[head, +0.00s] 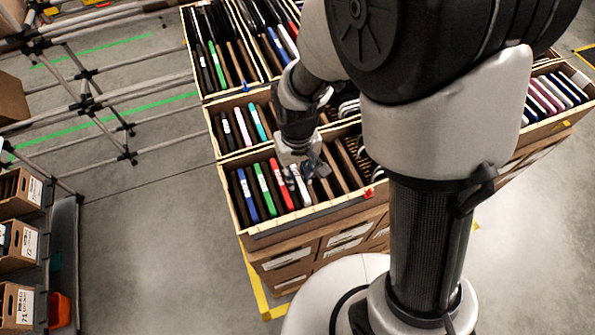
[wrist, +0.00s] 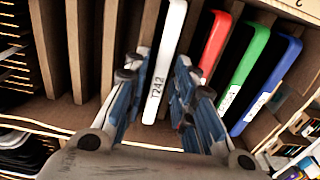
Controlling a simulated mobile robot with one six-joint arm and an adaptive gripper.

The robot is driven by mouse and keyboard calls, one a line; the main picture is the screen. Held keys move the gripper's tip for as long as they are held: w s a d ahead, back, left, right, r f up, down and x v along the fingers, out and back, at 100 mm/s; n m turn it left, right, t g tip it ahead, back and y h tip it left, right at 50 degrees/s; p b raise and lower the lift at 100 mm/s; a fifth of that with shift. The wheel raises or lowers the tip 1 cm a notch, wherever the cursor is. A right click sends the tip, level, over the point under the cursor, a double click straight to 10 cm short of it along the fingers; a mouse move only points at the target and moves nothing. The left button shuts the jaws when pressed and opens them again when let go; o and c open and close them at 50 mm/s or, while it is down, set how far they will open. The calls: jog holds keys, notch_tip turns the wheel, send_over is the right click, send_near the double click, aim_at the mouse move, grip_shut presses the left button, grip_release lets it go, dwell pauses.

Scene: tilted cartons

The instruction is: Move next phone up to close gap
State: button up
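A front carton (head: 262,229) holds tilted phones in a row: blue (head: 247,196), green (head: 264,190), red (head: 281,185) and white (head: 300,187). In the wrist view the white phone (wrist: 168,52), marked T242, stands beside the red phone (wrist: 215,42), followed by the green (wrist: 245,68) and blue (wrist: 268,85) ones. My gripper (wrist: 161,78) is open, with one finger on each side of the white phone. It also shows over the carton in the head view (head: 308,171). I cannot tell whether the fingers touch the phone.
Brown dividers (wrist: 80,50) with empty slots stand beside the white phone, opposite the red one. More cartons of phones (head: 236,128) lie behind. Pipe racks (head: 90,100) and a shelf of small boxes (head: 20,245) stand at left. The floor between is clear.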

jog(key=shift+o, duration=0.9)
notch_tip(320, 180, up, 12)
notch_tip(320, 180, up, 7)
jog(key=p, duration=0.6)
dwell(0.4)
